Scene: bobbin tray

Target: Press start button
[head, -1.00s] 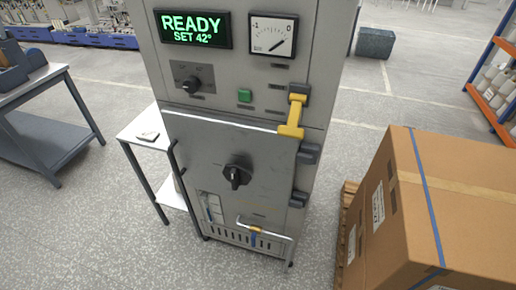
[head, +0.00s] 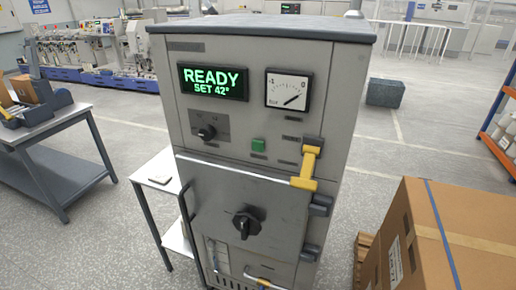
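The display (head: 213,81) reads "READY SET 42°" in green. A yellow handle (head: 307,167) is at the panel's right edge, right of the button. Below is a door with a large black knob (head: 246,223). Nothing covers the button. My gripper does not show in this view.
A large strapped cardboard box (head: 450,240) stands on a pallet at the right. A small side table (head: 155,172) adjoins the cabinet's left, and a grey workbench (head: 55,150) is farther left. Open floor lies between these and behind.

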